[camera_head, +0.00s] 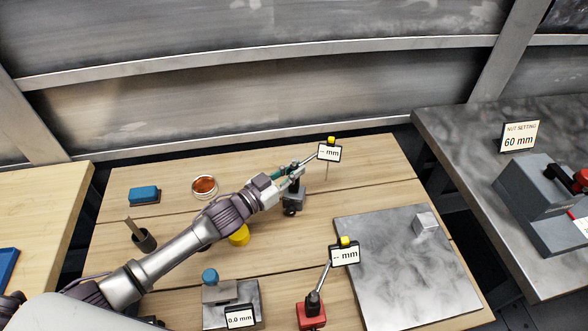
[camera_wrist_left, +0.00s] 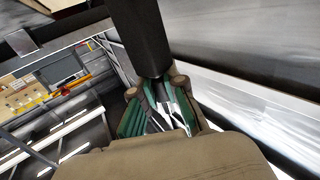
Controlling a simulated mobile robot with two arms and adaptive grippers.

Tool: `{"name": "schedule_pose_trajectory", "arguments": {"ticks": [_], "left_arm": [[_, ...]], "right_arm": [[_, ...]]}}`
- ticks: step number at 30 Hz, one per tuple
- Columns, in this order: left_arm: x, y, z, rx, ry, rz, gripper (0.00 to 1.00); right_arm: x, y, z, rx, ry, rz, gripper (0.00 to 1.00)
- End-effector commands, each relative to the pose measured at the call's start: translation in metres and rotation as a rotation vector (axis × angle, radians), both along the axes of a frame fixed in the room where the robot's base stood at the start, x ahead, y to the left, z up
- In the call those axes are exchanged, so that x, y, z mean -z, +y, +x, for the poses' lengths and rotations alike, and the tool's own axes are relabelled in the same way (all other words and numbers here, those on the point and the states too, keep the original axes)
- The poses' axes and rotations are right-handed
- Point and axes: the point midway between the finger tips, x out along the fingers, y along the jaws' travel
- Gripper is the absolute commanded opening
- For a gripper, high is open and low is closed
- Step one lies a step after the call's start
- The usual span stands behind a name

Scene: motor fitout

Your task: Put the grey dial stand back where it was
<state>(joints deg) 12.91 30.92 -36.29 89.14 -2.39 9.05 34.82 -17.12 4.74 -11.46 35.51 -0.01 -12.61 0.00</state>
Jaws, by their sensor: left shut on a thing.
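The grey dial stand (camera_head: 294,200) is at the back middle of the wooden table, with a dark upright post and an arm reaching up right to a display reading "-- mm" (camera_head: 329,153). My left gripper (camera_head: 290,174) is shut on its post. In the left wrist view, the left gripper's green fingers (camera_wrist_left: 157,112) close at the lower end of a black post (camera_wrist_left: 140,36). The stand looks upright; I cannot tell whether its base touches the table. My right gripper is not in view.
A red dial stand (camera_head: 312,315) stands at the front. A metal plate (camera_head: 400,270) with a small block (camera_head: 425,222) lies right. A blue-topped gauge (camera_head: 215,292), yellow object (camera_head: 239,235), dark cup (camera_head: 143,240), orange dish (camera_head: 204,187) and blue block (camera_head: 144,194) occupy the left.

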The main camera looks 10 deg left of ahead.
Motion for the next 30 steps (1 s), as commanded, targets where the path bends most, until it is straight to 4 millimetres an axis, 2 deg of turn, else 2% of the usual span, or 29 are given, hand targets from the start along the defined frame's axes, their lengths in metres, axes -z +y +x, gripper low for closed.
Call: {"name": "schedule_pose_trajectory", "arguments": {"ticks": [1, 7, 8, 12, 23, 26, 30], "left_arm": [[-0.006, -0.001, 0.001, 0.002, -0.008, -0.004, 0.00], [-0.003, -0.001, 0.001, 0.002, -0.008, -0.004, 0.00], [0.002, 0.000, 0.000, 0.000, 0.001, 0.001, 0.12], [0.001, 0.000, 0.000, 0.000, 0.001, 0.001, 0.36], [-0.002, 0.000, -0.001, 0.000, 0.000, 0.001, 0.36], [0.002, 0.007, -0.011, 0.000, 0.002, 0.002, 0.36], [0.003, 0.023, -0.034, 0.001, 0.003, 0.004, 0.36]], "right_arm": [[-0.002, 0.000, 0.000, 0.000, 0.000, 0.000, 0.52], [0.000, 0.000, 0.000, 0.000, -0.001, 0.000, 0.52], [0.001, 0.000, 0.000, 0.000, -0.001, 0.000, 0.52], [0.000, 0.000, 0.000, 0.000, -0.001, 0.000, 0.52], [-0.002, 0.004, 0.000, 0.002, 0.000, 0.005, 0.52], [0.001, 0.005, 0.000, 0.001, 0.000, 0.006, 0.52], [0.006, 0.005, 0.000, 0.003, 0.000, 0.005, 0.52]]}}
